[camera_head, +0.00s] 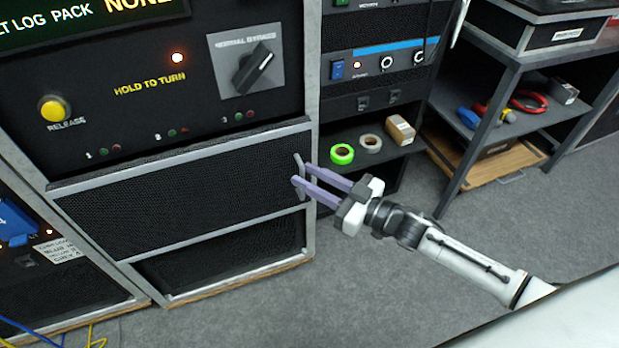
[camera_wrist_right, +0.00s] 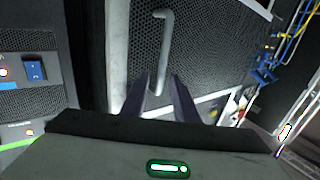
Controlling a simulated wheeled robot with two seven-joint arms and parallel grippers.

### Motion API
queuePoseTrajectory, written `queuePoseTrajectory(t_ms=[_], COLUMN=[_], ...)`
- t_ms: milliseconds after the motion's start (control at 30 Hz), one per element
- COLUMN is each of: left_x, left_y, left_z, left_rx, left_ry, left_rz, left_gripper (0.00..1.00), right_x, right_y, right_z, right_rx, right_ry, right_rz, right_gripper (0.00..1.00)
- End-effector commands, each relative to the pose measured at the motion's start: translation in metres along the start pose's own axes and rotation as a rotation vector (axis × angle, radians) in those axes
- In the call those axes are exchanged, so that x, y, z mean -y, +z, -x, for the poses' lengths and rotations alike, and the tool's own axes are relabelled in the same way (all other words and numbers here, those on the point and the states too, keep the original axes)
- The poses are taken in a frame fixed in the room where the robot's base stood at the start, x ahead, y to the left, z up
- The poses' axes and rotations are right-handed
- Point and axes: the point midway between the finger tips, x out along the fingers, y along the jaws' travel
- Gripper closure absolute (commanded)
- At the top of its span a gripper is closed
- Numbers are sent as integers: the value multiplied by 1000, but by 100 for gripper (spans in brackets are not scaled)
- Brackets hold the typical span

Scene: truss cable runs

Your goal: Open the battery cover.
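The battery cover is a black mesh panel (camera_head: 190,195) in a grey frame, below the control panel, and it looks shut. A slim grey bar handle (camera_head: 299,162) stands at its right edge. My right gripper (camera_head: 302,174) reaches in from the right with its two purple fingers apart at the handle. In the right wrist view the handle (camera_wrist_right: 164,45) runs down the mesh (camera_wrist_right: 205,45) and its lower end shows in the gap between the open fingers (camera_wrist_right: 159,80). I cannot tell whether the fingers touch it. My left gripper is not in view.
Above the cover are a yellow release button (camera_head: 54,109) and a dark rotary switch (camera_head: 253,69). A second mesh panel (camera_head: 220,255) is below. Tape rolls (camera_head: 342,154) lie on a shelf to the right, near a metal rack (camera_head: 485,130). Grey floor (camera_head: 390,280) is clear in front.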

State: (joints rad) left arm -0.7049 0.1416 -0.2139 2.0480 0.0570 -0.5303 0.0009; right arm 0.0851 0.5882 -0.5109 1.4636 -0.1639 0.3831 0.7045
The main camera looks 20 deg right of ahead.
Motion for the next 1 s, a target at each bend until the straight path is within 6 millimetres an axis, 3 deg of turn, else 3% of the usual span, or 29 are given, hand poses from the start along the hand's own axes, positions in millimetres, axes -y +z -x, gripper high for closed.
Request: queuePoseTrajectory(t_ms=[333, 500, 833, 1000], left_x=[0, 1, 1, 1], left_y=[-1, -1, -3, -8], left_z=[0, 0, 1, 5], left_rx=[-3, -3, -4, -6], left_ry=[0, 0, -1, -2], left_rz=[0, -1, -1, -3], left_gripper=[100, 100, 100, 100], right_x=[0, 0, 3, 19], right_y=[0, 0, 0, -1], right_z=[-5, -5, -5, -6], right_rx=[1, 1, 1, 1], right_ry=[0, 0, 3, 24], right_rz=[0, 0, -2, -7], right_gripper=[73, 100, 100, 100])
